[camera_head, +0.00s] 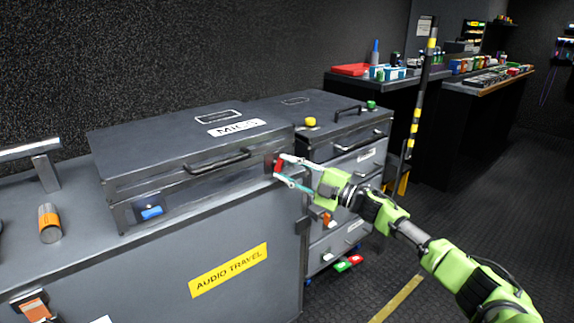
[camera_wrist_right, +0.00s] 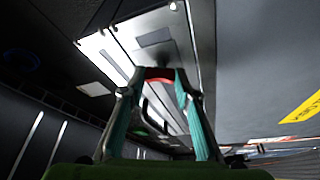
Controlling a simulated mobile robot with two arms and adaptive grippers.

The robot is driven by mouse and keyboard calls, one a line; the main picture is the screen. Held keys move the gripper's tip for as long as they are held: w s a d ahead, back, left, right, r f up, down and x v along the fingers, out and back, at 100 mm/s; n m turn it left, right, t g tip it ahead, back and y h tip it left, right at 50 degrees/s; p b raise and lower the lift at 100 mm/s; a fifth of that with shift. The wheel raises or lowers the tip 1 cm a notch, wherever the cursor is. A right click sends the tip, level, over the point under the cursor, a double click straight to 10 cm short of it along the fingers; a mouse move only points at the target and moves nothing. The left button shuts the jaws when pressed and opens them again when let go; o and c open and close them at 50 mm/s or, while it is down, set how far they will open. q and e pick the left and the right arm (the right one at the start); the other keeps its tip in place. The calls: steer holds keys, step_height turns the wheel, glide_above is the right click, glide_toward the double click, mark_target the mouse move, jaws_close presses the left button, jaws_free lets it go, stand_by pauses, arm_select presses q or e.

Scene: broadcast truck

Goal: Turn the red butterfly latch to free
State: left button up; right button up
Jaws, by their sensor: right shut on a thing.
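The red butterfly latch (camera_head: 278,165) is on the front right of the grey case (camera_head: 240,180) labelled MICS. It is small here and partly covered by my fingers, so its exact angle is hard to tell. My right gripper (camera_head: 281,168) reaches in from the right and is shut on the red latch, with one finger on each side. In the right wrist view the red latch (camera_wrist_right: 160,73) shows between the two teal fingertips (camera_wrist_right: 160,84). My left gripper is in neither view.
A blue latch (camera_head: 151,212) is at the case's front left. The case stands on a grey chest labelled AUDIO TRAVEL (camera_head: 229,270). An orange-banded cylinder (camera_head: 49,223) stands left of the case. Drawers (camera_head: 352,160) are close behind my right gripper. Floor at the right is open.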

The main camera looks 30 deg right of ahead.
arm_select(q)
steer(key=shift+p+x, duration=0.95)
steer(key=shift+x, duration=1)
arm_select(e)
steer(key=shift+r+n+g, duration=0.1)
steer(key=shift+n+g, duration=0.7)
steer(key=shift+n, duration=1)
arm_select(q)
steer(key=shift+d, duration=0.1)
arm_select(e)
steer(key=o, duration=1.1)
steer(key=shift+s, duration=0.1)
steer(key=shift+v, duration=5.9)
